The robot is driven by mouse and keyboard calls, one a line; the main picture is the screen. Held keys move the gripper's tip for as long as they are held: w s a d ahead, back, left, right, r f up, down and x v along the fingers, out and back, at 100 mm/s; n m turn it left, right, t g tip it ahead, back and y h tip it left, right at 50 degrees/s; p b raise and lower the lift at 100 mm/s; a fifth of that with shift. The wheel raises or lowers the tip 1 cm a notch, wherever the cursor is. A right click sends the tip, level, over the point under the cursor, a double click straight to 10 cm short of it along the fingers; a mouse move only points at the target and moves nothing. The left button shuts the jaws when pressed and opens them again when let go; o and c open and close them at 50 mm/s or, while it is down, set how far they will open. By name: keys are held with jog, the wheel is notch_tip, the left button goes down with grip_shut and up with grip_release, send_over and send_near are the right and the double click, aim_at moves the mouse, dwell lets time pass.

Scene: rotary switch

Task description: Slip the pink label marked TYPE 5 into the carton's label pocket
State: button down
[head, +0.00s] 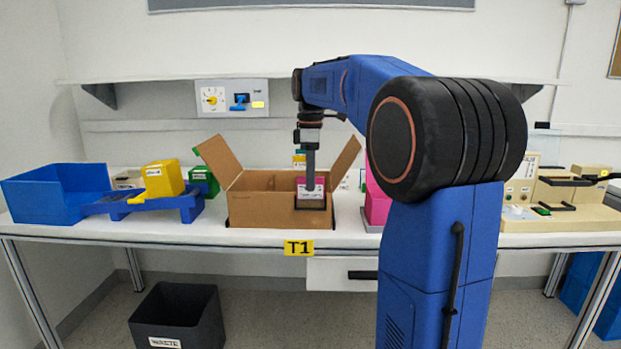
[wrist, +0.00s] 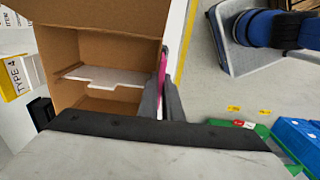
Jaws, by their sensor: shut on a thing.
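The open brown carton (head: 252,207) stands on the table, flaps raised. A dark-edged label pocket (head: 311,205) is on its front face. My gripper (head: 310,185) points down at the carton's front and is shut on the pink label (head: 302,182), which has a white lower part. The label's lower end is at the pocket's top; I cannot tell whether it is inside or in front. In the wrist view the gripper's fingers (wrist: 163,100) pinch the label (wrist: 162,68) edge-on, close beside the carton wall (wrist: 120,43). The label's print is not readable.
A white divider (wrist: 105,77) is inside the carton. A blue bin (head: 60,195) and yellow box (head: 162,180) stand left. A pink object (head: 376,207) is right of the carton, partly behind my arm. A yellow TYPE 4 label (wrist: 14,82) shows beyond the carton.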

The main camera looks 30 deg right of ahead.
jog(key=shift+f, duration=0.4)
jog(key=c, duration=1.9)
grip_release()
jog(key=shift+o, duration=0.2)
notch_tip(320, 180, up, 17)
jog(key=shift+r, duration=0.15)
jog(key=s+a+f+m+t, duration=0.1)
jog(key=s+a+f+m, duration=0.2)
jog(key=s+a+f, duration=0.3)
jog(key=s+a+f+m+t, duration=0.1)
jog(key=s+a+f+m, duration=0.3)
jog(key=s+f, duration=0.45)
jog(key=s+a+f+m+t, duration=0.1)
jog(key=s+a+f+m, duration=0.1)
jog(key=s+f, duration=0.6)
jog(key=s+a+f+m+t, duration=0.1)
jog(key=s+f, duration=0.6)
jog(key=f, duration=0.7)
jog(key=a+m, duration=0.1)
jog(key=a, duration=0.1)
jog(key=shift+s+a+t, duration=0.35)
jog(key=shift+a+t, duration=0.05)
